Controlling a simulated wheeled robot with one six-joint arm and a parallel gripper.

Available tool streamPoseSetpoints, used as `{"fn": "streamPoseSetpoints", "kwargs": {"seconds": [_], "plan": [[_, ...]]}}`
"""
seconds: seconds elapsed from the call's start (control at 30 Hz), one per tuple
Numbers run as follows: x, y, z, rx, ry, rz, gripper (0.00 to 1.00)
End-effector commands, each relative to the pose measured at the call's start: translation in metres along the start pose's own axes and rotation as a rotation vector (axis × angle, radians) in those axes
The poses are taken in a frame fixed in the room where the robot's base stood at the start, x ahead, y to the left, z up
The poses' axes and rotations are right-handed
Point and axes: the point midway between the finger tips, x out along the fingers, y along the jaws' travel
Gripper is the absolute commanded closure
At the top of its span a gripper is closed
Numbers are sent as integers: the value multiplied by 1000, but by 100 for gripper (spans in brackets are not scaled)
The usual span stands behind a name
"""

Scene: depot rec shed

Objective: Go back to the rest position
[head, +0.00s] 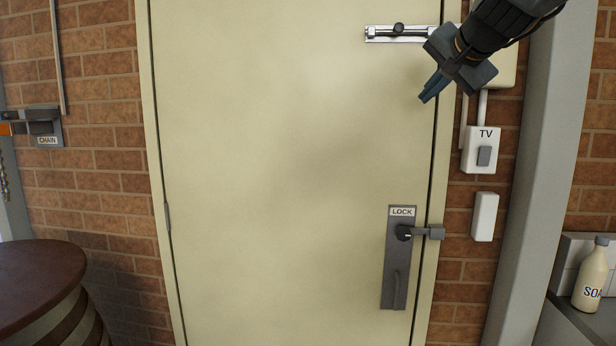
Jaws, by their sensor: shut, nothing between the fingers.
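My gripper (432,88) is at the upper right of the head view, at the end of my dark arm, which comes in from the top right corner. Its blue fingers are together and empty, pointing down and left. It is in front of the right side of a cream door (285,170), just below a silver slide bolt (402,34) with a dark knob. The gripper body covers the right end of the bolt. I cannot tell how far the fingers are from the door.
A dark lock plate (394,285) labelled LOCK has a lever. A TV switch (484,157) and a white box (484,217) are on the brick wall. A CHAIN fixture (44,127) is left. A round barrel table (38,275) stands lower left, a SOAP bottle (592,278) lower right.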

Motion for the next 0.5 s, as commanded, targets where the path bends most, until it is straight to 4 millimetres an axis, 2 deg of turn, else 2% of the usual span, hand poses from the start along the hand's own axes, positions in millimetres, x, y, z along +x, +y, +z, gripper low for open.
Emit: {"fn": "streamPoseSetpoints", "kwargs": {"seconds": [0.03, 0.1, 0.2, 0.37, 0.5], "plan": [[16, 24, 24, -32, -44, 44, 100], [34, 56, 57, -83, -103, 102, 100], [53, 102, 105, -163, -193, 181, 100], [66, 178, 186, -303, -351, 295, 100], [60, 245, 256, -434, -505, 381, 100]]}}
